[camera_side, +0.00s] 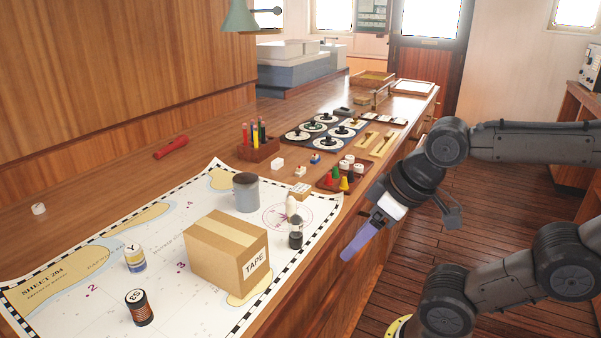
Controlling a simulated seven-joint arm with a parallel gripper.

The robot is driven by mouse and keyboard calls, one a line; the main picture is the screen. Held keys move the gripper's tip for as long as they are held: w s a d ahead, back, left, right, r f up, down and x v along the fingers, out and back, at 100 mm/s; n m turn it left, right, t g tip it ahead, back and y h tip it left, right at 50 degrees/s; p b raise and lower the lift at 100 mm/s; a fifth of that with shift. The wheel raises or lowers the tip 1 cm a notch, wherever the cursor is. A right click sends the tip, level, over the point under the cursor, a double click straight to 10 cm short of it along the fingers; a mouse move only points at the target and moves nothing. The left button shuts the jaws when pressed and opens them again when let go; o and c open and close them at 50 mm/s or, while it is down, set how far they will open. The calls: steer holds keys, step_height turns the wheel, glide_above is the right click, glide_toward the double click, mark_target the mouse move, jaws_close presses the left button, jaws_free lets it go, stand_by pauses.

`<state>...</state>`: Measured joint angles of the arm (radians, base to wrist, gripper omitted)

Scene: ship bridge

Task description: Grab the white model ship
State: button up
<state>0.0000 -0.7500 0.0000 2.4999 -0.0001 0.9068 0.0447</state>
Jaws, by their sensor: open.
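A small white piece (277,163), which looks like the white model ship, sits on the wooden counter just right of the pencil holder. It is too small to make out its details. A white piece with some red (300,171) and a blue and white piece (315,159) stand to its right. My gripper (350,250) is open and empty. It hangs at the counter's front edge, right of the chart and well apart from the small ships. Its blue-violet fingers point down and left, seen from the side.
A pencil holder (259,149) and a tray of coloured pawns (345,180) flank the ships. A red torch (171,148) lies behind on clear counter.

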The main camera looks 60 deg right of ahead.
steer(key=w+d+r+m+h, duration=0.1)
steer(key=w+d+r+m, duration=0.15)
steer(key=w+r, duration=0.35)
steer(key=w+d+r+m+h, duration=0.1)
steer(key=w+d+r+m, duration=0.2)
steer(key=r, duration=0.5)
steer(key=w+d+r+m+h, duration=0.1)
steer(key=w+d+r+m, duration=0.35)
steer(key=w, duration=0.45)
steer(key=m+g+h, duration=0.1)
steer(key=m+g, duration=0.5)
steer(key=m, duration=0.1)
glide_above(301, 169)
steer(key=w+a, duration=0.1)
steer(key=a, duration=0.1)
step_height(301, 169, down, 24)
steer(key=shift+f, duration=0.15)
steer(key=shift+h, duration=0.3)
steer(key=shift+x, duration=3.2)
jaws_close()
